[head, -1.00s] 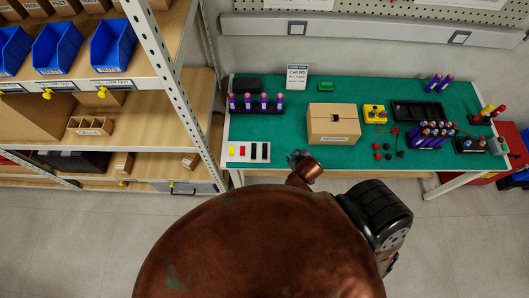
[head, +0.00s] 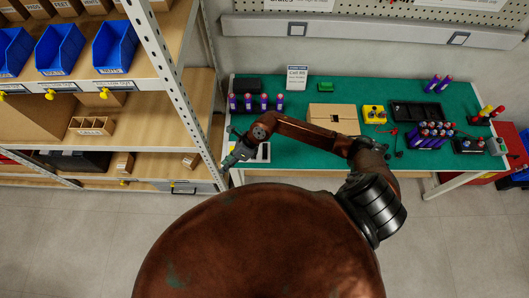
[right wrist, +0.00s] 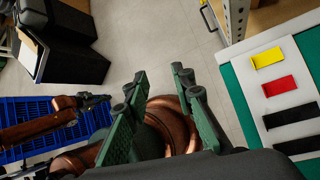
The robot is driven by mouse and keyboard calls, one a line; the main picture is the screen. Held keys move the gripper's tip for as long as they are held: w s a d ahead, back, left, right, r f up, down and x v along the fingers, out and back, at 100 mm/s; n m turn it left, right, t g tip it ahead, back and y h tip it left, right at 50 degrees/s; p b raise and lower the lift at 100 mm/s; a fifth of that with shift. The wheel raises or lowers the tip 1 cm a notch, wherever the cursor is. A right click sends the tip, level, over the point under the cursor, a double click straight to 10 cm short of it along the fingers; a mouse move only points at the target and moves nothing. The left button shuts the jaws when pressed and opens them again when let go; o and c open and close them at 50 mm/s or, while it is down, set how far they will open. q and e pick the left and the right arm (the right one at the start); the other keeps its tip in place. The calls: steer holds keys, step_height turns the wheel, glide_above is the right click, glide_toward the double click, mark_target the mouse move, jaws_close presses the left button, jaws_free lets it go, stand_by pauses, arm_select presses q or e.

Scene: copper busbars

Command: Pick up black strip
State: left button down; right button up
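In the right wrist view two black strips (right wrist: 291,116) (right wrist: 298,146) lie side by side on a white board (right wrist: 257,108) at the right, below a red and a yellow strip. In the head view the board (head: 268,159) sits at the table's front left corner, largely covered by my right gripper (head: 232,150). My right gripper's green fingers (right wrist: 160,76) are apart with nothing between them, over the floor left of the board. What seems to be my left gripper (right wrist: 94,101) shows small and dark at the left of the right wrist view; its opening is unclear.
The green table (head: 290,153) holds a cardboard box (head: 333,119), a rack of purple cells (head: 257,103), a yellow button box (head: 374,114) and a black tray (head: 417,112). A shelf unit (head: 168,75) stands close at the left. A blue crate (right wrist: 35,115) is on the floor.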

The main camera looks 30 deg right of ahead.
steer(key=d+f+n+h, duration=0.1)
steer(key=d+f+h, duration=0.2)
steer(key=d, duration=0.4)
steer(key=n+g+h, duration=0.1)
steer(key=g+h, duration=0.1)
steer(key=h, duration=0.2)
glide_above(265, 158)
steer(key=shift+w+a+f, duration=0.1)
steer(key=shift+a+f, duration=0.15)
steer(key=shift+f, duration=0.3)
steer(key=shift+w+a+f, duration=0.1)
steer(key=shift+a+f, duration=0.1)
steer(key=shift+f, duration=0.35)
steer(key=shift+s+d+f+h, duration=0.1)
steer(key=shift+d+f+h, duration=0.05)
steer(key=shift+f, duration=0.45)
steer(key=shift+d+f+h, duration=0.15)
steer(key=shift+f, duration=0.45)
step_height(265, 158, down, 4)
steer(key=shift+d+f+p, duration=0.15)
steer(key=shift+p, duration=0.65)
steer(key=shift+f, duration=0.5)
steer(key=shift+c, duration=0.7)
jaws_close()
